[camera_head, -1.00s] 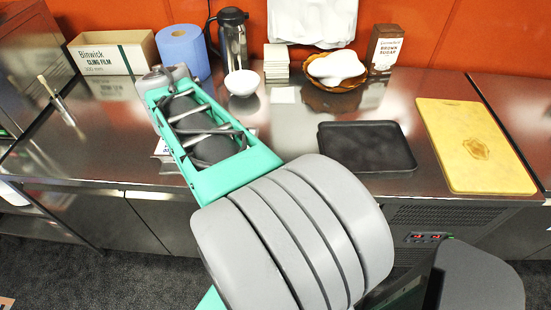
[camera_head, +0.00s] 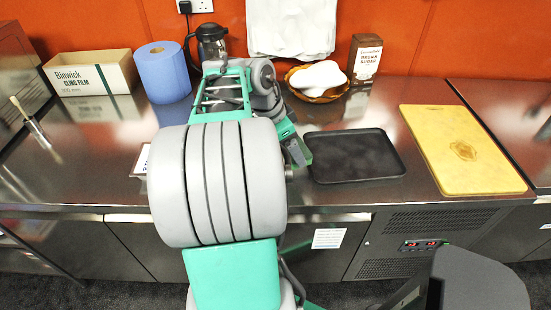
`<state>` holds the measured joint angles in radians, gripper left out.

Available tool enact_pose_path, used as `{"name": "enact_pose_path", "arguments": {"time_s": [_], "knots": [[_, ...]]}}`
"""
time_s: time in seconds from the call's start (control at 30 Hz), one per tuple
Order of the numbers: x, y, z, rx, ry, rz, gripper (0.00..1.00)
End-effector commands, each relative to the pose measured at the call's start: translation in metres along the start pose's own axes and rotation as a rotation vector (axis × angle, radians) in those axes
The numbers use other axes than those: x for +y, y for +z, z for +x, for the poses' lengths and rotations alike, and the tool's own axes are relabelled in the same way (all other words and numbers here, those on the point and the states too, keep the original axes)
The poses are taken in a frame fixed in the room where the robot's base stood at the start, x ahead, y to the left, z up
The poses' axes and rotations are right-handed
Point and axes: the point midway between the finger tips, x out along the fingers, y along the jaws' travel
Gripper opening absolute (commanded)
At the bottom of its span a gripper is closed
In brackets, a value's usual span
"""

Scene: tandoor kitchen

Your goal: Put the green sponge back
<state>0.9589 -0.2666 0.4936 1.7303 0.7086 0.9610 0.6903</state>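I cannot make out a green sponge in this view; my arm covers part of the counter. My arm reaches up over the counter and folds down at its far end. My gripper (camera_head: 299,152) is mostly hidden behind my own arm links, near the left edge of the black tray (camera_head: 355,156). Its fingers do not show clearly, so I cannot tell whether it is open, shut or holding something. The black tray lies flat on the steel counter and looks empty.
A yellow board (camera_head: 462,150) lies at right. Along the back stand a cling film box (camera_head: 92,74), a blue roll (camera_head: 162,72), a dark flask (camera_head: 212,46), a brown bowl (camera_head: 317,92) holding something white, and a brown sugar box (camera_head: 365,58). The counter at left is mostly clear.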

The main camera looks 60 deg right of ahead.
Motion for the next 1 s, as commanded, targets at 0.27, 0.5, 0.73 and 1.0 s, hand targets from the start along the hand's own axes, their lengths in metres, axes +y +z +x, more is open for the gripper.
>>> {"name": "enact_pose_path", "arguments": {"time_s": [0.27,0.5,0.73,1.0], "knots": [[-0.047,0.034,0.040,-0.001,0.001,-0.003,0.47],[-0.058,0.049,0.065,-0.002,0.004,-0.004,0.47],[-0.059,0.055,0.080,0.000,-0.002,-0.001,0.47],[-0.059,0.056,0.083,0.000,-0.002,-0.002,0.90]]}}
